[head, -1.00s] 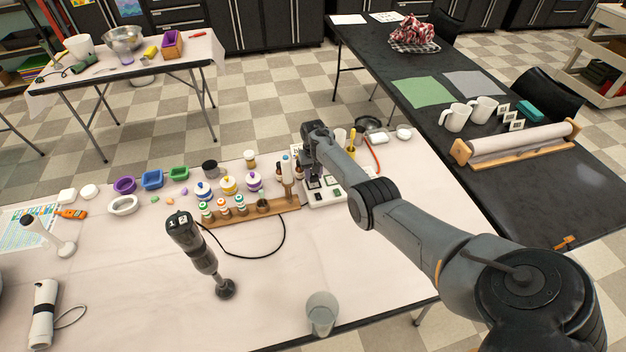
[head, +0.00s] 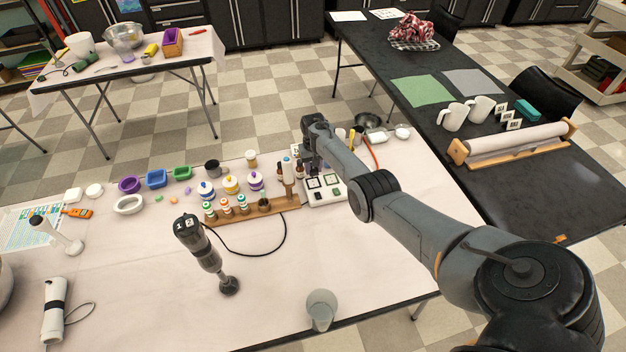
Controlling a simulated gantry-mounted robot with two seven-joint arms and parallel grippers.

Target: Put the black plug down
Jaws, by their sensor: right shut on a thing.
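My right gripper (head: 311,166) is at the back of the table, just behind the white outlet board (head: 314,203). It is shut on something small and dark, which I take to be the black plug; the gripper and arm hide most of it. The black cord (head: 284,238) runs from the hand blender (head: 207,259) in a loop on the table and passes out of sight behind the wooden rack. I cannot tell whether the plug touches a surface. My left gripper is not in view.
The wooden rack (head: 247,213) with small bottles stands left of the board. Coloured pots, including a purple one (head: 130,184), lie farther left. The middle front of the cloth is mostly clear.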

